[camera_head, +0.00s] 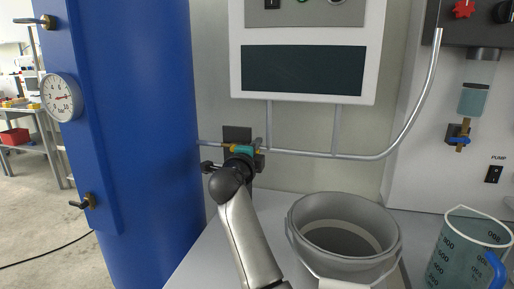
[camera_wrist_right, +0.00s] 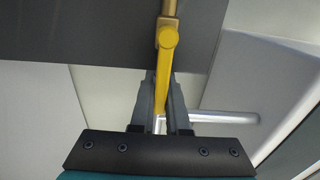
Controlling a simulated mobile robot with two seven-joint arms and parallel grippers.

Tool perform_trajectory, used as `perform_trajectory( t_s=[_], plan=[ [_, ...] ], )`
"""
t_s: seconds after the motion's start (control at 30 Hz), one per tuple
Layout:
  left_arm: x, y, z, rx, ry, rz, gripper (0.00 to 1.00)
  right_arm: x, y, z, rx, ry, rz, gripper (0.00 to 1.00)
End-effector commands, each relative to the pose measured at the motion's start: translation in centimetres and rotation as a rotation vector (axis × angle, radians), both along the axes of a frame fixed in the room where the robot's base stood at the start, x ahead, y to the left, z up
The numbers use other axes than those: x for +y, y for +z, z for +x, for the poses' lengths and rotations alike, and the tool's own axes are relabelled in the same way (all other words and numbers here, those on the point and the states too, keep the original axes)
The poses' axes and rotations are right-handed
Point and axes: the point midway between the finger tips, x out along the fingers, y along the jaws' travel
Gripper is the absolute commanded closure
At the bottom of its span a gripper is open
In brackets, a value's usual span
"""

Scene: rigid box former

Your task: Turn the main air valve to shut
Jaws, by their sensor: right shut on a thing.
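The main air valve shows in the right wrist view as a yellow lever (camera_wrist_right: 167,45) on a brass-coloured stem (camera_wrist_right: 169,8). My right gripper (camera_wrist_right: 162,92) is shut on this lever, with one grey finger on each side of it. In the head view my right gripper (camera_head: 250,153) is at the metal pipe (camera_head: 305,154) below the control panel, to the right of the blue tank. It hides most of the valve there. My left gripper is not in view.
The blue tank (camera_head: 150,130) with a pressure gauge (camera_head: 62,97) stands at the left. A grey bucket (camera_head: 308,232) and a measuring jug (camera_head: 461,255) stand on the bench at the right. The panel (camera_head: 304,27) hangs above the pipe.

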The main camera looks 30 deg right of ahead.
Motion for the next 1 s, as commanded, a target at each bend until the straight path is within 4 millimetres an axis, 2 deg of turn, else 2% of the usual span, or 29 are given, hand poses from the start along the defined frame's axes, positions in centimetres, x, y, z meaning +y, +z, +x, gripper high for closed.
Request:
perform_trajectory(
  t_s=[0.83, 1.0],
  plan=[
    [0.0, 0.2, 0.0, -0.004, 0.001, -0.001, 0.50, 0.1, -0.1, 0.0, -0.015, 0.001, 0.014, 1.00],
    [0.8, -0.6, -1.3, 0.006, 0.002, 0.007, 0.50, 0.1, -0.5, 0.0, -0.068, 0.001, 0.061, 1.00]
  ],
)
